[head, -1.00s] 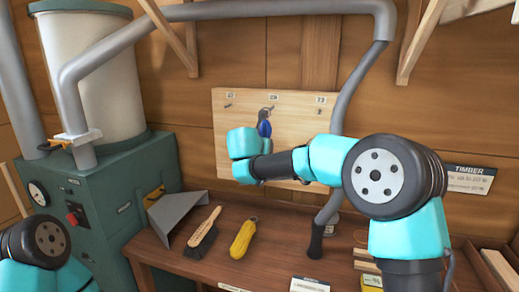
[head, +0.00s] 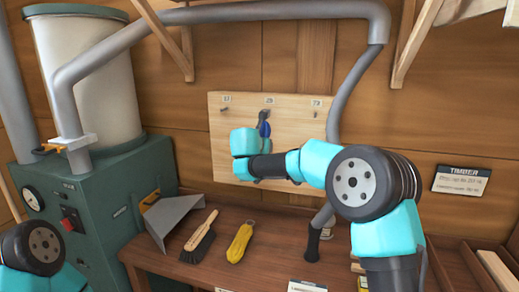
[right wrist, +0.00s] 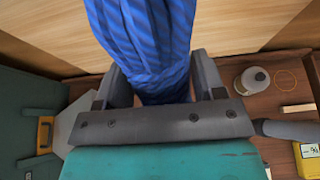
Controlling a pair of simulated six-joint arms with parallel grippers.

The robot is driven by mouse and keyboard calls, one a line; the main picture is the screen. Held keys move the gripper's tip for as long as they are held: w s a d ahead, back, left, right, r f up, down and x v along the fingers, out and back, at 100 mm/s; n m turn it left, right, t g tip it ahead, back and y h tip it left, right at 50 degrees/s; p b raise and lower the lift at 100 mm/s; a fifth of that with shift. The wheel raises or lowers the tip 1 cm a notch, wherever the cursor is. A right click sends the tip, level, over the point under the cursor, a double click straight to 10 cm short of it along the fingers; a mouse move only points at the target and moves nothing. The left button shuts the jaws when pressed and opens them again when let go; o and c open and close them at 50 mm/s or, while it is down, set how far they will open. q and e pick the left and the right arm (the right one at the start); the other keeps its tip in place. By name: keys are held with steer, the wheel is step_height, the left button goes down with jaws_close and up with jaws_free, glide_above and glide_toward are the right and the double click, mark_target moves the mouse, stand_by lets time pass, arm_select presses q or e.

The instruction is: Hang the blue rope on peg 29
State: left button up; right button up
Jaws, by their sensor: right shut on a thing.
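A pale peg board (head: 290,150) hangs on the back wall with three number labels along its top. The middle label (head: 268,100) appears to read 29. The blue rope (head: 264,129) shows as a small bundle in front of the board, just under that label. In the right wrist view the blue rope (right wrist: 145,45) fills the space between the fingers of my right gripper (right wrist: 160,88), which is shut on it. The peg is largely hidden around the rope, so I cannot tell whether they touch. My left arm shows at the lower left; its gripper is out of view.
A grey hose (head: 352,95) runs down past the board's right side. A green machine (head: 85,220) stands at the left.

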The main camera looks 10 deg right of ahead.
steer(key=shift+w+d+f, duration=0.1)
steer(key=shift+w+d, duration=0.3)
steer(key=shift+w, duration=0.3)
steer(key=shift+w+d+f, duration=0.25)
steer(key=shift+w, duration=0.2)
steer(key=o, duration=1.1)
steer(key=v, duration=1.7)
steer(key=shift+s+a, duration=0.1)
steer(key=shift+a, duration=0.05)
